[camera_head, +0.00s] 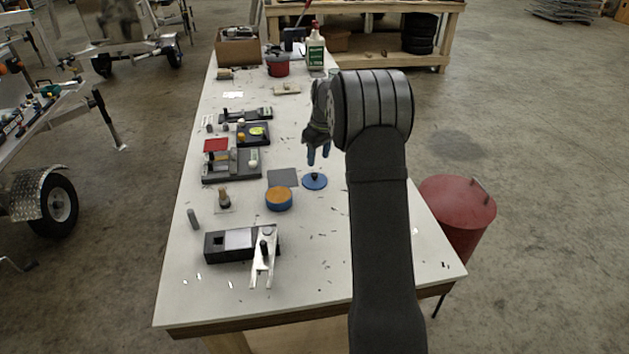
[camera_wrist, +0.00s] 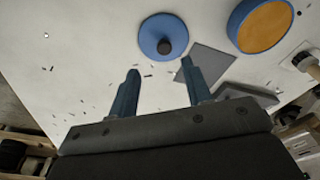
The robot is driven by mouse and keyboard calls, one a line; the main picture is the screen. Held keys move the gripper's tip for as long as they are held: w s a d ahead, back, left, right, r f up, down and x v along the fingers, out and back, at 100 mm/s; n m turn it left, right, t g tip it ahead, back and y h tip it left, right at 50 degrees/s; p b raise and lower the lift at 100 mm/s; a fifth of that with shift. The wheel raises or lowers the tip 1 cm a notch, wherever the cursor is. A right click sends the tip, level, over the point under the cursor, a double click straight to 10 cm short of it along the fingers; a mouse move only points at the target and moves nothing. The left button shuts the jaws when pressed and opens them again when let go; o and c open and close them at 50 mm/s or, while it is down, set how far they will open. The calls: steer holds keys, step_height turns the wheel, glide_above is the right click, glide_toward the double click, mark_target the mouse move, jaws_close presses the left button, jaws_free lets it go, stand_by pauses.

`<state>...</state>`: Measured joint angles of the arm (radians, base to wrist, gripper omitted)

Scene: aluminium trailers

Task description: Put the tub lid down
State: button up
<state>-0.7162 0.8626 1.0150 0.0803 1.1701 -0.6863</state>
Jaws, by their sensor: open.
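The tub lid (camera_head: 315,182) is a blue disc with a dark knob, lying flat on the table beside a grey square mat (camera_head: 282,178). It also shows in the wrist view (camera_wrist: 152,42), near the top, beyond my fingertips. The tub (camera_head: 279,199), a round blue one with an orange-brown top face, stands to the left of the lid and shows at the upper right of the wrist view (camera_wrist: 262,24). My gripper (camera_head: 318,156) is above the table near the lid. Its two blue fingers are apart with nothing between them, as the wrist view shows (camera_wrist: 160,74).
A black box with a silver clamp-like part (camera_head: 264,258) is at the front of the table. A small wooden-handled tool (camera_head: 224,198) and black trays (camera_head: 232,164) stand left. The right front is mostly clear.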

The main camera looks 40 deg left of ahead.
mark_target(314, 174)
steer(key=shift+s+a+f, duration=0.1)
steer(key=shift+a+f, duration=0.1)
steer(key=shift+f, duration=0.9)
steer(key=shift+s+a+f, duration=0.1)
steer(key=shift+a+f, duration=0.05)
steer(key=shift+f, duration=1)
steer(key=shift+a+f, duration=0.2)
steer(key=shift+f, duration=0.9)
jaws_close()
